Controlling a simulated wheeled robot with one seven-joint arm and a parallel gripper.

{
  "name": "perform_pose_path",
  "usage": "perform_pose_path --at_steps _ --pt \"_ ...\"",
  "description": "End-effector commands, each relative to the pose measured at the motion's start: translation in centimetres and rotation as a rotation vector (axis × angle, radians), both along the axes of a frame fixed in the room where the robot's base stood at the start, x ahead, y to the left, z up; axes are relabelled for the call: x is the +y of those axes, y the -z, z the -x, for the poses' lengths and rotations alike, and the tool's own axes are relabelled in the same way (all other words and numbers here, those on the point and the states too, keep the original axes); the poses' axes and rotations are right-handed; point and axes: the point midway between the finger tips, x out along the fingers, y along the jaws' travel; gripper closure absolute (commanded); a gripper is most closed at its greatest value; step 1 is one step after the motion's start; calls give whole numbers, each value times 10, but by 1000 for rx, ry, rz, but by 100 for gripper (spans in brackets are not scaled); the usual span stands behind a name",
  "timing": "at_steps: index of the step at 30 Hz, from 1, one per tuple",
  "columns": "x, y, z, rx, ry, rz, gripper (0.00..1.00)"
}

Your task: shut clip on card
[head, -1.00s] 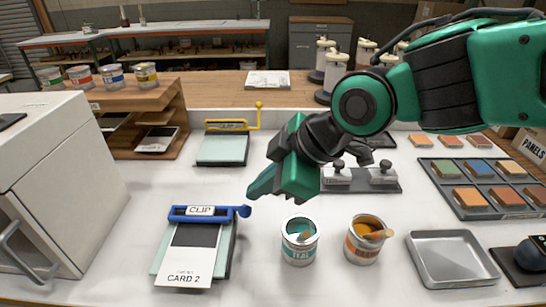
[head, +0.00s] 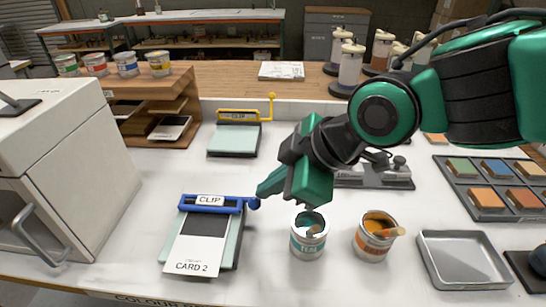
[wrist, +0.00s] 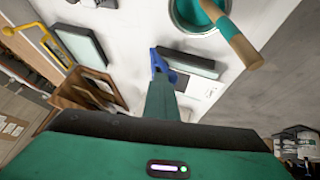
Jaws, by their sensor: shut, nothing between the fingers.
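The blue clip (head: 228,205), labelled CLIP, crosses the top end of a pale green board (head: 233,243). A blue round knob (head: 253,203) sits at its right end. A white card marked CARD 2 (head: 196,257), with a dark panel, lies on the board with its top end at the clip. I cannot tell whether the clip is pressed down on it. My gripper (head: 262,192) is shut and empty, its tips just above the knob; touching or apart is unclear. In the wrist view, my green fingers (wrist: 161,98) partly hide the blue clip (wrist: 160,62).
Open teal (head: 309,236) and orange (head: 374,237) paint cans with brushes stand right of the board. A white cabinet (head: 75,170) stands left. A second board with a yellow clip (head: 240,116) lies behind. A metal tray (head: 462,258) and colour block rack (head: 490,187) are right.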

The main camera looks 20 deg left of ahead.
Motion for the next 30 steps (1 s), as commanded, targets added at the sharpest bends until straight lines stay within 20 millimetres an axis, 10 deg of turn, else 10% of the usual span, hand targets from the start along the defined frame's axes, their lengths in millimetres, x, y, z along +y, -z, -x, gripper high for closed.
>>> perform_pose_path --at_steps 30 --pt "-65 -99 5 -1 -5 -2 100"
